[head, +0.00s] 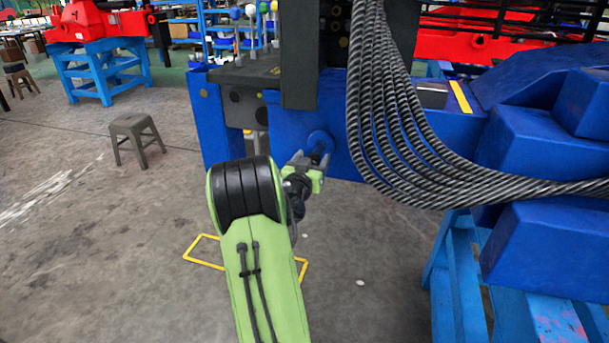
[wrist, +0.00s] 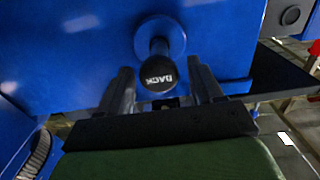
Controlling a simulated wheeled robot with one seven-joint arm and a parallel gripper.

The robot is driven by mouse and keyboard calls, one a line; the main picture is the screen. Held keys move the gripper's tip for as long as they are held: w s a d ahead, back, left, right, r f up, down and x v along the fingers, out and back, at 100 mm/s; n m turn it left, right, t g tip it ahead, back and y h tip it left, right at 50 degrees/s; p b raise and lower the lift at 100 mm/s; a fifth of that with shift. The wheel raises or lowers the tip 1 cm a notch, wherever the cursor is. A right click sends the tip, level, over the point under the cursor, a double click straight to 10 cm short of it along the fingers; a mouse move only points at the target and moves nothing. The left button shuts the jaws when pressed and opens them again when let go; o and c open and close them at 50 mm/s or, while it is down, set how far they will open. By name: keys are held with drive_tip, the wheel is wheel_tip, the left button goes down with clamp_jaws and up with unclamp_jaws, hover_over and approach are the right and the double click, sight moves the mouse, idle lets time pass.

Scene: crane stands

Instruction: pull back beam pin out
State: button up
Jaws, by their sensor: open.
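The back beam pin (wrist: 158,74) has a round black knob with white lettering that reads BACK, upside down in the wrist view. It sticks out of a round blue collar (wrist: 172,32) on the blue beam (wrist: 90,45). My gripper (wrist: 162,78) is open, with one dark finger on each side of the knob and a visible gap at both sides. In the head view my gripper (head: 313,162) is at the collar (head: 319,139) on the blue beam's face, and it largely hides the pin.
Thick grey cables (head: 390,120) hang just right of the gripper, in front of the beam. A dark upright column (head: 300,55) stands above it. A stool (head: 136,138) stands on open floor at the left, and a yellow outline (head: 205,262) marks the floor below.

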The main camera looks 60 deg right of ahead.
drive_tip(key=s+a+b, duration=0.2)
drive_tip(key=a+b, duration=0.1)
drive_tip(key=a, duration=1)
drive_tip(key=shift+a, duration=0.2)
